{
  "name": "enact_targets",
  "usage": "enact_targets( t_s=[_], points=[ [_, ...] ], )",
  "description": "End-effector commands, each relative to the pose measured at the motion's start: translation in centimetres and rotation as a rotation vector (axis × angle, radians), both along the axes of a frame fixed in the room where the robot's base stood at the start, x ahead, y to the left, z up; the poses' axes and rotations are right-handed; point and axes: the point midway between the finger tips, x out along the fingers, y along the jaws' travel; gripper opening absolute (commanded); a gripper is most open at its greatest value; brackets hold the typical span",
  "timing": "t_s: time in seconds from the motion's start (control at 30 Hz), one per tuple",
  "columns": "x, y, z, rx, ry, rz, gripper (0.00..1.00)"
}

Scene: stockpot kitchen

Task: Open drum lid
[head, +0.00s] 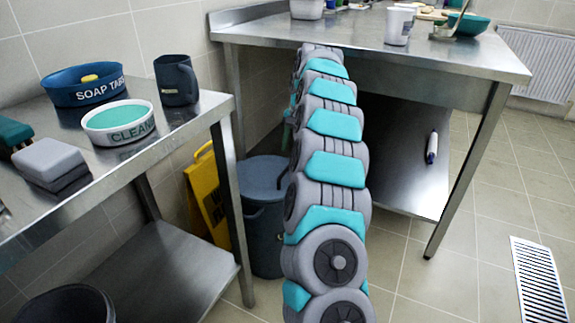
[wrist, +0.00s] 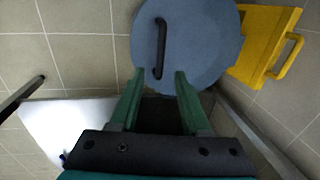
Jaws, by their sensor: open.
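The drum (head: 262,235) is a dark grey-blue round bin on the floor between the two steel tables. Its blue-grey lid (head: 250,177) lies flat on top, partly hidden by my arm in the head view. In the wrist view the lid (wrist: 205,50) fills the top middle and has a dark bar handle (wrist: 160,48). My gripper (wrist: 158,72) is open, with its two green fingers apart. The fingertips point at the lid near the lower end of the handle, which lines up between them. I cannot tell how far above it they are. My arm hides the gripper in the head view.
A yellow floor sign (head: 207,195) stands beside the drum, left in the head view. The left steel table (head: 190,125) and the right steel table (head: 440,62) flank the drum closely. Open tiled floor (head: 470,260) lies to the right.

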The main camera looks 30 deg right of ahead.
Motion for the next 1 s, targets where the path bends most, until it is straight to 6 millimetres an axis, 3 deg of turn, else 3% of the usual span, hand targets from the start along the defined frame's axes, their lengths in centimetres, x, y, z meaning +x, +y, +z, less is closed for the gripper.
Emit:
enact_targets(
  t_s=[0.17,0.6,0.87,1.0],
  points=[
    [0.2,0.2,-1.3,0.0,0.0,0.0,0.47],
    [1.1,1.0,-7.1,0.0,0.001,0.002,0.47],
    [1.2,1.0,-7.4,0.0,-0.002,0.002,0.47],
    [1.2,1.0,-7.4,-0.001,-0.001,0.002,0.33]
  ],
)
